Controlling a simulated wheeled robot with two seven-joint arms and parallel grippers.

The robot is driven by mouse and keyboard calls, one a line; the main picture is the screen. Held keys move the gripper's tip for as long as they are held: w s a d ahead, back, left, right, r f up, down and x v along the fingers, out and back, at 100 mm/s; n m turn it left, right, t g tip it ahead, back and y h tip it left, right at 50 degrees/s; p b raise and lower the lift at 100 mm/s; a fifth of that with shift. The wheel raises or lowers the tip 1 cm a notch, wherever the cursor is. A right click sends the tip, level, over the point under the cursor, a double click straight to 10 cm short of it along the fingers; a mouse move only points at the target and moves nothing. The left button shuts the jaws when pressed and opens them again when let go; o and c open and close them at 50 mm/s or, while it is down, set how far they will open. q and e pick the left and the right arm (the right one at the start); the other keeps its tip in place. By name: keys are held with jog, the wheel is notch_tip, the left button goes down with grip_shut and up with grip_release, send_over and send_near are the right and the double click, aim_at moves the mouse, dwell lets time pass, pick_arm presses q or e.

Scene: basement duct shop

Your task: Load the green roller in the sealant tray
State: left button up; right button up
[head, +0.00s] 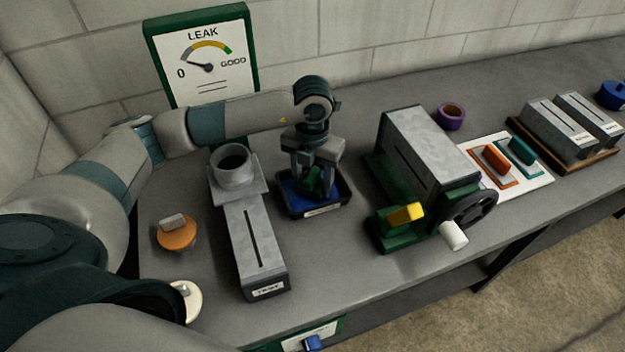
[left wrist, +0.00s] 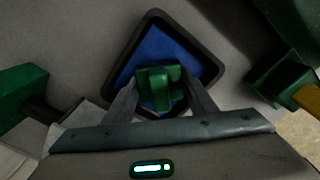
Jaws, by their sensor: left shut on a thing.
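The sealant tray (head: 325,207) is a dark, low tray with a blue inside, standing on the bench near the middle of the head view. It also shows in the left wrist view (left wrist: 212,72). My left gripper (head: 315,185) points down over the tray, with its fingers shut on the green roller (left wrist: 158,88). The roller also shows between the fingers in the head view (head: 313,180). It is at or just above the blue inside; I cannot tell whether it touches. My right gripper is not in view.
A grey duct piece with a round collar (head: 256,245) lies left of the tray. A machine with a handwheel (head: 425,160) stands to the right. A leak gauge board (head: 206,60) leans on the wall. An orange disc (head: 176,237) lies at left. The bench front centre is clear.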

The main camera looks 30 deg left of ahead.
aim_at(313, 174)
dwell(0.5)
pick_arm(q)
jog(key=shift+r+p, duration=1.75)
jog(key=shift+r, duration=1.75)
